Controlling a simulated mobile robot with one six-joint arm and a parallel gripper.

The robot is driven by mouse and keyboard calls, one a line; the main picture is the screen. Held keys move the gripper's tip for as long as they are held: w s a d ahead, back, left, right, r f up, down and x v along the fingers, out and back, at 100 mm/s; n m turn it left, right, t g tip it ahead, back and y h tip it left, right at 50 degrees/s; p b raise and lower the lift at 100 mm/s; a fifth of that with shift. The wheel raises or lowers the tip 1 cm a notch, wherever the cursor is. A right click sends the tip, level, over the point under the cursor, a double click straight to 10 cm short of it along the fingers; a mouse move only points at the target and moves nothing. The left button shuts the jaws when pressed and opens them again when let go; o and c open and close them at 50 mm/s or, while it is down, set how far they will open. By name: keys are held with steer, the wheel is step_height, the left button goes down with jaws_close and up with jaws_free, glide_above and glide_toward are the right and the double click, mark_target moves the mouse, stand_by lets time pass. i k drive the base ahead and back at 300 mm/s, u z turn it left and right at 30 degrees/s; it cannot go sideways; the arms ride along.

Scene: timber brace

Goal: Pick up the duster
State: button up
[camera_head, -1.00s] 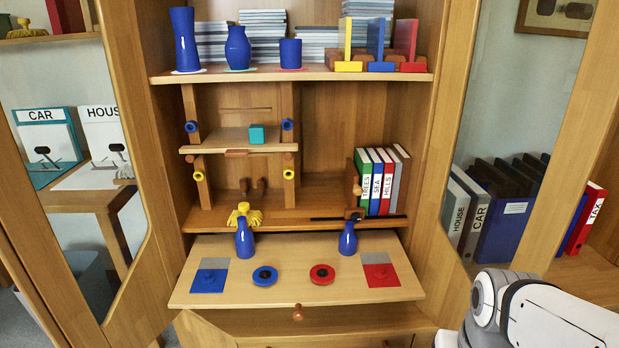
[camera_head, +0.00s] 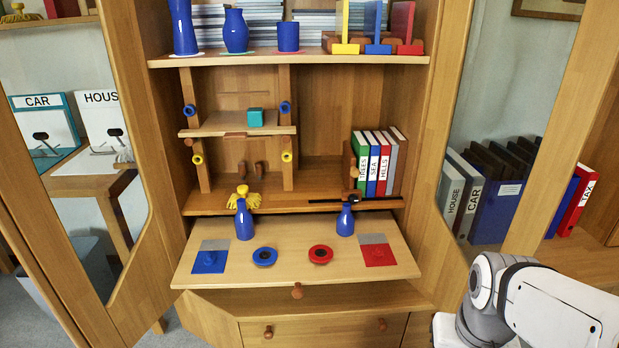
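A yellow, fluffy-headed thing that looks like the duster (camera_head: 244,198) lies on the middle shelf of the cabinet, left of centre. A blue bottle (camera_head: 244,222) stands in front of it and hides part of it. Its handle is hard to make out. My white arm shows at the lower right, well apart from the duster, but my gripper is outside the picture.
A pull-out board (camera_head: 309,276) below carries blue and red discs and squares, with a second blue bottle (camera_head: 346,221) at right. A dark rod (camera_head: 330,201) lies near upright binders (camera_head: 373,165). A small shelf (camera_head: 215,126) holds a teal cube (camera_head: 255,117). Doors stand open either side.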

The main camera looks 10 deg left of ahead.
mark_target(251, 199)
steer(key=k, duration=1.2)
steer(key=u, duration=0.35)
steer(key=i, duration=0.9)
steer(key=u, duration=0.5)
steer(key=i, duration=1.4)
steer(key=z, duration=0.2)
